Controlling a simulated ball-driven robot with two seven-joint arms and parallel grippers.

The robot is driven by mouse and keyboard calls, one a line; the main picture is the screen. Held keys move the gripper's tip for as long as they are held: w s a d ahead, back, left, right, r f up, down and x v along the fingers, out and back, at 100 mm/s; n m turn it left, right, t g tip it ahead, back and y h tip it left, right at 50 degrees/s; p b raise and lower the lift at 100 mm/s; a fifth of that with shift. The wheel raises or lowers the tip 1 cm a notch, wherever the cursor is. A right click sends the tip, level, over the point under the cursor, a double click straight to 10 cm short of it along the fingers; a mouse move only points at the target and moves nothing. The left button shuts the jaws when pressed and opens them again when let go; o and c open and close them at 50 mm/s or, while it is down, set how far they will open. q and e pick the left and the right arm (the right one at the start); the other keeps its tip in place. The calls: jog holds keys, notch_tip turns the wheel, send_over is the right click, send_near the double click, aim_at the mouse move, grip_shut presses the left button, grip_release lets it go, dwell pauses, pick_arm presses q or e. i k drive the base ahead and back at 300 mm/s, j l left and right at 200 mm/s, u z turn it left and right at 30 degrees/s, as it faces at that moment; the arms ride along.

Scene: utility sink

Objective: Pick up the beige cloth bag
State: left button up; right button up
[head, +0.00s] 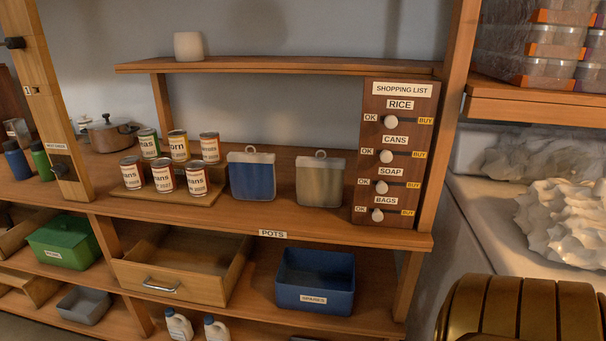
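The beige cloth bag (320,182) stands upright on the middle shelf, just left of the shopping list board. It has a pale top band and a small loop on top. A similar blue bag (252,178) stands to its left with a gap between them. Neither of my grippers shows in the head view, and nothing touches the beige bag.
Several cans (165,177) stand left of the bags. The shopping list board (394,152) with white knobs is close on the right. An upper shelf (280,66) overhangs behind. Below are an open drawer (172,284) and a blue bin (315,282).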

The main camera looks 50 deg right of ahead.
aim_at(319, 181)
jog(key=i+z, duration=0.15)
jog(key=i, duration=0.4)
jog(key=i+j+z, duration=0.2)
jog(key=i, duration=0.35)
